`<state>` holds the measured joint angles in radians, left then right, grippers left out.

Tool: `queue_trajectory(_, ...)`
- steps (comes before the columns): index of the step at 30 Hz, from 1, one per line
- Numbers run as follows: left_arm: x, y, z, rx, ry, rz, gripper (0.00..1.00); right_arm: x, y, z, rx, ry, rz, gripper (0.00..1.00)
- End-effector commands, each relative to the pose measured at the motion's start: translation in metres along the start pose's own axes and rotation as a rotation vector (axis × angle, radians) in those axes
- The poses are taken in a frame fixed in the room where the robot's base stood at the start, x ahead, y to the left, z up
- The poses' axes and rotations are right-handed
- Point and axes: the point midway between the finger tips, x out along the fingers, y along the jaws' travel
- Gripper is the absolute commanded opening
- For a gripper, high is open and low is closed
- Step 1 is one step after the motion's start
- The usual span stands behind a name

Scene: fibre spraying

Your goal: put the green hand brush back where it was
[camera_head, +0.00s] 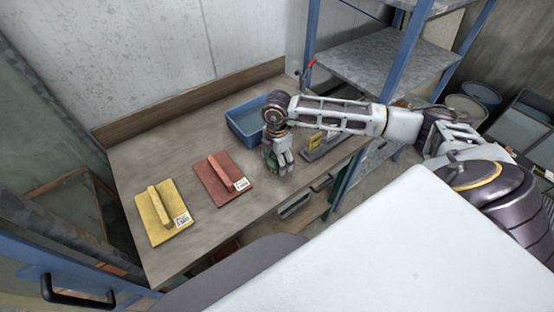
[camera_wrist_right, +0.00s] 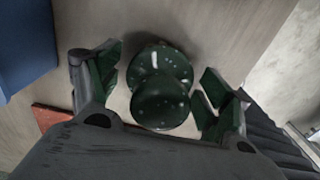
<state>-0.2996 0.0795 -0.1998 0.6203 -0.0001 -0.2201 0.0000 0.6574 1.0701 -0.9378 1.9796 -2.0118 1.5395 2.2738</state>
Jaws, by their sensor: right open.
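The green hand brush (camera_wrist_right: 160,88) shows in the right wrist view as a dark green, speckled, rounded knob shape on the wooden worktop. No bristles can be made out. My right gripper (camera_wrist_right: 164,92) is open, with its green-padded fingers on either side of it and gaps visible on both sides. In the head view my right gripper (camera_head: 280,163) points down over the worktop, just in front of the blue tray, and mostly hides the brush; only a bit of green shows at its left. My left gripper is not in view.
The wooden worktop (camera_head: 225,225) holds a blue tray (camera_head: 235,128), a red float (camera_head: 212,185) and a yellow float (camera_head: 150,225). A grey tool with a yellow label (camera_head: 316,141) lies right of the gripper. A blue-framed metal shelf (camera_head: 385,60) stands at the right.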

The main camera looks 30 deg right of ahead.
Motion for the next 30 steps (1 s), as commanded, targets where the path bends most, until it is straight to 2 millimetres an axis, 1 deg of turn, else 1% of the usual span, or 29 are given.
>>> queue_trajectory(4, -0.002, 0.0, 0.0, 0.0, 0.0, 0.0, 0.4, -0.005, 0.001, 0.0, 0.0, 0.0, 0.002, 0.79)
queue_trajectory(8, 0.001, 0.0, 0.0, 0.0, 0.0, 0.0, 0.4, -0.018, 0.001, 0.0, -0.001, 0.001, 0.003, 0.79)
queue_trajectory(24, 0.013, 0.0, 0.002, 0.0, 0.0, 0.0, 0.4, -0.096, 0.001, 0.0, -0.001, 0.0, 0.003, 0.79)
queue_trajectory(30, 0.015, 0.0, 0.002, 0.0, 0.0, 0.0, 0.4, -0.116, 0.001, 0.0, -0.001, 0.0, 0.002, 0.79)
